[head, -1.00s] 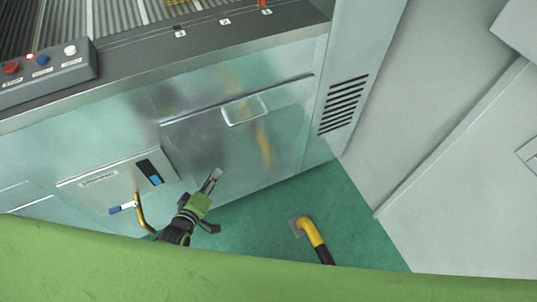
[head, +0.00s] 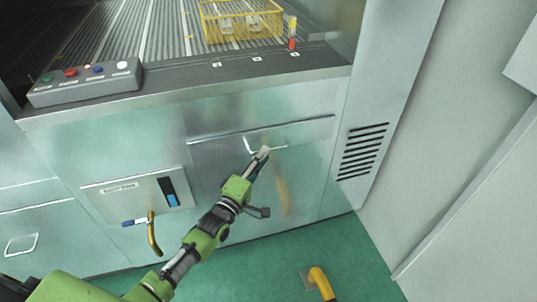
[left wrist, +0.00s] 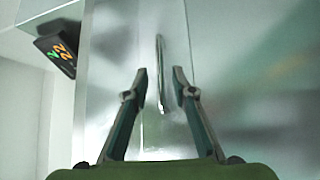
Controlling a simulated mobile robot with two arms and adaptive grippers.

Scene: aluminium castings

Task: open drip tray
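The drip tray front, a shiny steel drawer panel (head: 305,150), is in the lower face of the machine in the head view. Its top edge lies flush with the housing as far as I can see. Its wire handle (head: 280,148) is partly hidden by my left gripper (head: 262,153). In the left wrist view the handle (left wrist: 160,75) stands as a thin upright bar, in line with the gap between the fingertips. The left gripper (left wrist: 159,83) is open there, its fingers apart on either side of that line. I cannot tell whether the handle is between the fingers. My right gripper is not in view.
A control box with buttons (head: 85,85) and a yellow wire basket (head: 240,22) are on top. Left of the tray are a panel with a dark window (head: 125,195), a yellow lever (head: 153,235) and another drawer (head: 45,225). A yellow post (head: 318,278) stands on the green floor.

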